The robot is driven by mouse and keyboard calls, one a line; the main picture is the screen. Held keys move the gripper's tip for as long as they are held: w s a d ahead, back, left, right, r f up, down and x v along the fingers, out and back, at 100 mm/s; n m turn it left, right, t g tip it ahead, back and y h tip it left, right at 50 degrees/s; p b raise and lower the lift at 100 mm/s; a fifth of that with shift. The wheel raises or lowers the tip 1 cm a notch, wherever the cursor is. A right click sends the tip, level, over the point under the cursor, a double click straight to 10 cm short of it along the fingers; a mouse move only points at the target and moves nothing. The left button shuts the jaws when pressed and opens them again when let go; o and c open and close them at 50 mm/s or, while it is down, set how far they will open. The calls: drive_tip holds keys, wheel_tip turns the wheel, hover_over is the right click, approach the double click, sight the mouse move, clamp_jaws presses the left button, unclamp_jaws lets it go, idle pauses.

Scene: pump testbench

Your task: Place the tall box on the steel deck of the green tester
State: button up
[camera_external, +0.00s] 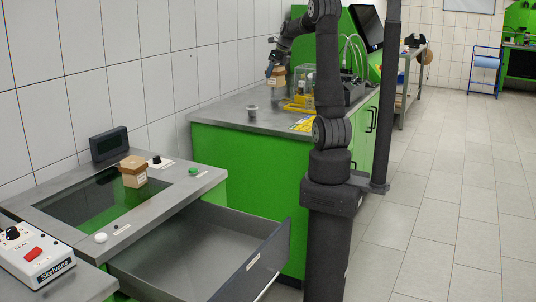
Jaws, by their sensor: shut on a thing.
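My gripper (272,69) is shut on a brown cardboard box (278,80) with a white label, over the steel top (235,114) of the green bench in the middle. The held box looks upright; whether its bottom touches anything is hard to tell. A second small brown box (133,177) with a white label stands on the dark glass panel of the near green unit's steel deck (165,179) at left. I cannot tell for sure which of the two boxes is the tall one.
A small metal cylinder (252,111) stands on the middle bench, with yellow parts (299,105) and a clear case (305,72) to its right. The near unit has knobs, a dark display (108,144) and an open drawer (205,255). A white control box (35,258) sits front left.

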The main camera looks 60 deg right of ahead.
drive_tip(key=s+d+m+h, duration=0.1)
drive_tip(key=s+d+m, duration=0.2)
drive_tip(key=s+d, duration=0.8)
drive_tip(key=shift+w+a+f, duration=0.85)
drive_tip(key=shift+w+f, duration=0.75)
drive_tip(key=shift+f, duration=1.1)
drive_tip(key=shift+w+a+f, duration=0.8)
drive_tip(key=shift+w+f, duration=0.85)
drive_tip(key=shift+f, duration=1)
drive_tip(key=shift+w+a+f, duration=0.85)
drive_tip(key=shift+w+f, duration=0.75)
drive_tip(key=shift+f, duration=1.1)
drive_tip(key=shift+f, duration=0.2)
drive_tip(key=o, duration=1)
drive_tip(key=shift+r, duration=0.1)
